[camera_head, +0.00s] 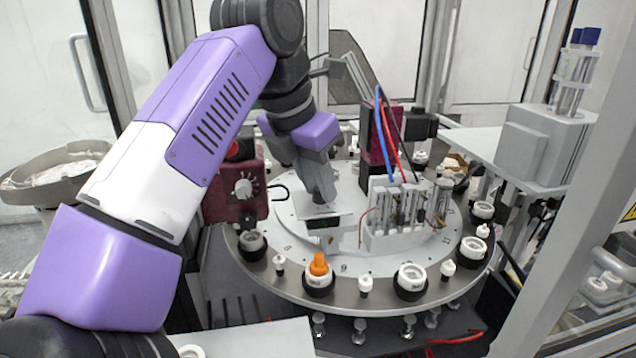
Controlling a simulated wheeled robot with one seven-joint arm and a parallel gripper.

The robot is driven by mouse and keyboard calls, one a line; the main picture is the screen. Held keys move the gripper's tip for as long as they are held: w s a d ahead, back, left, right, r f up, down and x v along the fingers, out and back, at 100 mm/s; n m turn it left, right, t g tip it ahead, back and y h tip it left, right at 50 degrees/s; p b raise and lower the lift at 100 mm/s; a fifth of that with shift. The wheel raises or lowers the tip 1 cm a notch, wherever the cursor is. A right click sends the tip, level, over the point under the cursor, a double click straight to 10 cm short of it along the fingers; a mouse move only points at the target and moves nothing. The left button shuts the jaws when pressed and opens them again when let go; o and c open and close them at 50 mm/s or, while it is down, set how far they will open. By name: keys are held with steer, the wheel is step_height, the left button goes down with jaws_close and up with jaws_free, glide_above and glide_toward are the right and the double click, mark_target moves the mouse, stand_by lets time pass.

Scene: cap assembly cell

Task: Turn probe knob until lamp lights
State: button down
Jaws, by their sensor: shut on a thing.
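My gripper (322,192) points down over the middle of the round turntable. Its fingers are shut on what appears to be the probe knob, which they hide, on top of a small grey block with a black front (322,222). A faint greenish patch shows on that front; I cannot tell whether it is the lamp or whether it is lit. A dark red box (222,192) with a pale dial knob (243,188) stands left of the gripper, apart from it.
The round turntable (290,262) carries black-rimmed white cups, small white pegs and an orange cap (319,264) around its rim. A white fixture (405,240) with red and blue tubes stands close right of the gripper. A metal bowl (50,185) is at far left.

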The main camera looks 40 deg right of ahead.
steer(key=m+g+b, duration=0.1)
steer(key=m+b, duration=0.1)
steer(key=m, duration=0.1)
steer(key=shift+w, duration=0.15)
steer(key=m+g, duration=0.1)
steer(key=m, duration=0.1)
steer(key=m+g, duration=0.1)
steer(key=m, duration=0.1)
steer(key=shift+w+d+r+m+y, duration=0.1)
steer(key=shift+m+y, duration=0.3)
steer(key=m+g+y, duration=0.1)
steer(key=m, duration=0.3)
steer(key=shift+r+p, duration=0.15)
steer(key=shift+p, duration=0.25)
steer(key=shift+w+d+m+y+p, duration=0.15)
steer(key=shift+m+y+p, duration=0.65)
steer(key=shift+m, duration=0.9)
steer(key=c, duration=1.2)
jaws_free()
steer(key=shift+f, duration=0.2)
steer(key=shift+r, duration=0.1)
